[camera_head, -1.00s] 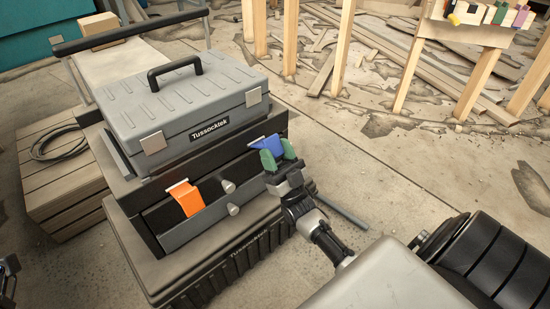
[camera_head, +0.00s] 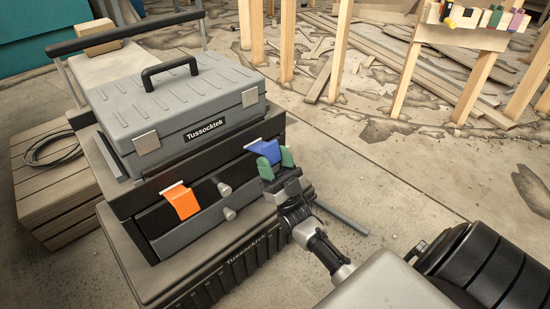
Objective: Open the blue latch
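The blue latch (camera_head: 266,148) is at the right end of the black and grey drawer unit's front. It slopes outward and down from its light hinge. My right gripper (camera_head: 276,163) has green fingertips and is open. It is at the latch's lower right edge, with one fingertip below the latch and the other at its right side. The fingertips partly cover the latch's lower end, and I cannot tell whether they touch it. My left gripper is not in view.
An orange latch (camera_head: 181,203) hangs at the unit's left, near two round knobs. A grey toolbox (camera_head: 180,112) sits on top. A wooden crate (camera_head: 55,190) with a coiled cable stands left.

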